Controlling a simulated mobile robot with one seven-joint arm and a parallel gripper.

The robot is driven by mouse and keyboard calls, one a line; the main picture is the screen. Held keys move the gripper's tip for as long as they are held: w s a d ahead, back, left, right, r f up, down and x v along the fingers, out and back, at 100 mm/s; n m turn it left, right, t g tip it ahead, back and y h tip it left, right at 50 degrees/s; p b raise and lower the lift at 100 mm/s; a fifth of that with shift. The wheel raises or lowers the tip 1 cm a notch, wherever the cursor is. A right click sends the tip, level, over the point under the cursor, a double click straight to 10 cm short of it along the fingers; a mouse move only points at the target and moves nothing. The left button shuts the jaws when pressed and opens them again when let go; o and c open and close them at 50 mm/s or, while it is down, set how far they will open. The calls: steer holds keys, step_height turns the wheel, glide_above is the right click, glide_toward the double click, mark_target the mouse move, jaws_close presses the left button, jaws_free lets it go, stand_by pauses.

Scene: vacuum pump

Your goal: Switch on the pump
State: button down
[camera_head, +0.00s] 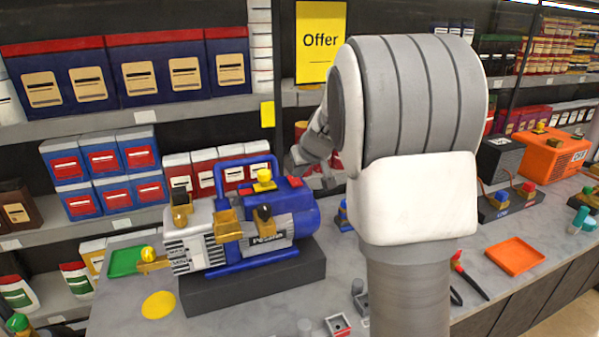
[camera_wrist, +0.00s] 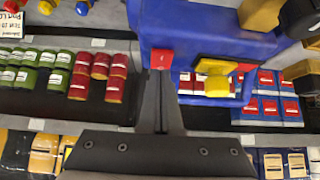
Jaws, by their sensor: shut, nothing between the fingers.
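The vacuum pump (camera_head: 265,225), blue and silver with a blue carrying handle, stands upright on a dark block on the counter. A small red switch (camera_head: 295,182) sits on its top right end. The pump's blue body (camera_wrist: 205,30) fills the upper middle of the wrist view, with the red switch (camera_wrist: 162,60) on its edge. My gripper (camera_head: 294,168) is beside the pump's right end, partly hidden by my arm. In the wrist view my gripper (camera_wrist: 161,76) is shut and empty, its fingertips right at the red switch. I cannot tell whether they touch it.
A yellow fitting (camera_head: 264,180) and brass fittings (camera_head: 227,225) rise from the pump close to the switch. Shelves with boxes (camera_head: 140,75) stand behind. An orange tray (camera_head: 515,256), red-handled pliers (camera_head: 468,275) and a green tray (camera_head: 125,261) lie on the counter.

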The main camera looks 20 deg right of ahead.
steer(key=shift+r, duration=0.1)
steer(key=shift+r+p, duration=0.3)
steer(key=shift+r, duration=0.05)
steer(key=v, duration=1.2)
steer(key=shift+s+p, duration=0.3)
steer(key=shift+p, duration=0.05)
